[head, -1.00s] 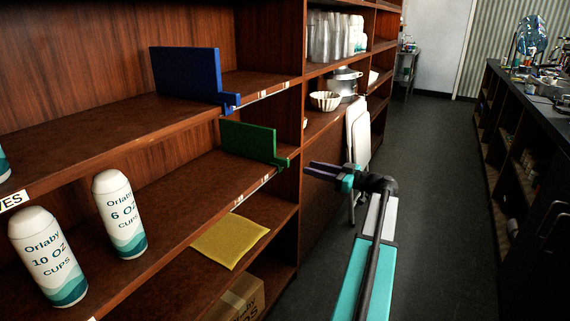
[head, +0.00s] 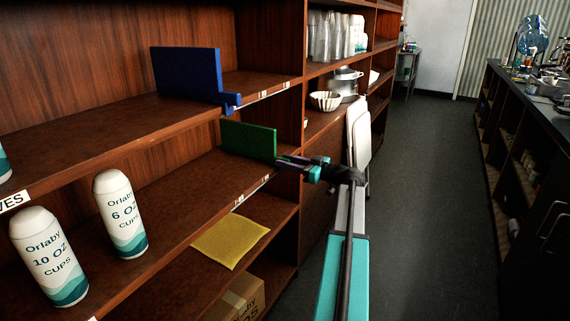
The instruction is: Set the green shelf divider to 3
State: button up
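The green shelf divider (head: 249,140) stands upright on the middle shelf, near that shelf's right end. My gripper (head: 284,161) is at the divider's front end, at the shelf's front edge, reaching in from the right. It covers the divider's front tab. I cannot tell whether the fingers are around the tab or only beside it, or how far apart they are. A small white label strip (head: 254,189) with marks lies on the shelf's front edge, left of the gripper; its numbers are too small to read.
A blue divider (head: 187,75) stands on the shelf above. Two cup packs, 6 oz (head: 121,214) and 10 oz (head: 48,257), stand at left. A yellow cloth (head: 231,241) and a cardboard box (head: 238,299) are below. A folded white chair (head: 359,135) stands behind my arm. The aisle floor is clear.

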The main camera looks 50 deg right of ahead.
grip_shut()
jog(key=shift+d, duration=0.1)
jog(key=d+b, duration=0.1)
jog(key=d, duration=0.1)
jog(key=w+d+b, duration=0.1)
jog(key=d, duration=0.1)
jog(key=shift+d, duration=0.1)
dwell(0.5)
jog(key=shift+r, duration=0.1)
